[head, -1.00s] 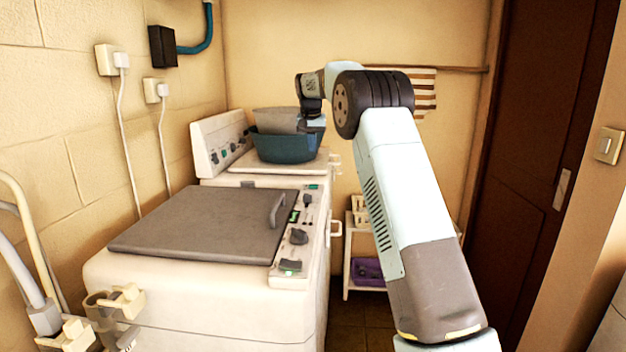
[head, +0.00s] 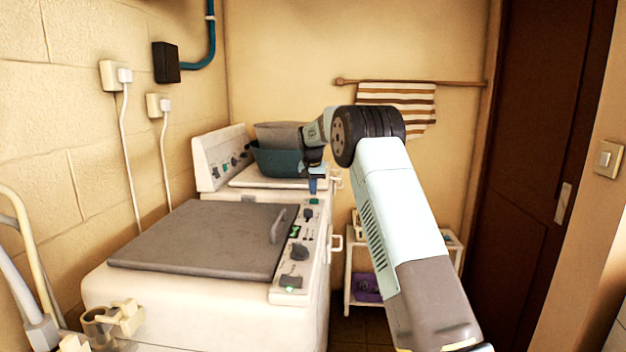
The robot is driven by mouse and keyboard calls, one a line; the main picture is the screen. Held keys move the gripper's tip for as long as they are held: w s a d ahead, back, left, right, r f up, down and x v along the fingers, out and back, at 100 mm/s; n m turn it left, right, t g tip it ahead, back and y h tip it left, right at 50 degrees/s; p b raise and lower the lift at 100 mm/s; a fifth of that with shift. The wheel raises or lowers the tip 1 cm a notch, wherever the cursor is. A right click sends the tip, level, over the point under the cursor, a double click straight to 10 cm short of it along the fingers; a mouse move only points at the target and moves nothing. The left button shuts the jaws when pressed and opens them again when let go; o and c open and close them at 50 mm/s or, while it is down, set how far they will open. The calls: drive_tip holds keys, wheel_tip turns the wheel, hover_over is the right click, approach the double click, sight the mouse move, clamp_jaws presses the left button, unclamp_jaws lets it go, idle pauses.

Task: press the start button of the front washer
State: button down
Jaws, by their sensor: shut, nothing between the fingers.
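The front washer (head: 205,310) is the nearer white machine, with a grey lid (head: 200,240) that is down. Its control panel (head: 302,235) runs along the right side of the lid. The panel has dark knobs, a small green-topped part (head: 313,201) at the far end and a green-lit button (head: 290,283) at the near end. I cannot tell from the labels which one is the start button. My gripper (head: 313,188) is shut and empty, pointing down close above the panel's far end. I cannot tell whether its tips touch the panel.
A rear washer (head: 203,160) stands behind, with a blue-green basin (head: 275,160) on top, close to my wrist. A white shelf (head: 350,285) holds a purple item low down. A striped towel (head: 400,95) hangs on the back wall. A brown door (head: 525,150) is at right.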

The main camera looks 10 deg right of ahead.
sight(313, 200)
drive_tip(key=shift+f, duration=0.9)
drive_tip(key=shift+s+f, duration=0.15)
drive_tip(key=shift+f, duration=1)
wheel_tip(313, 200, up, 5)
drive_tip(key=v, duration=1)
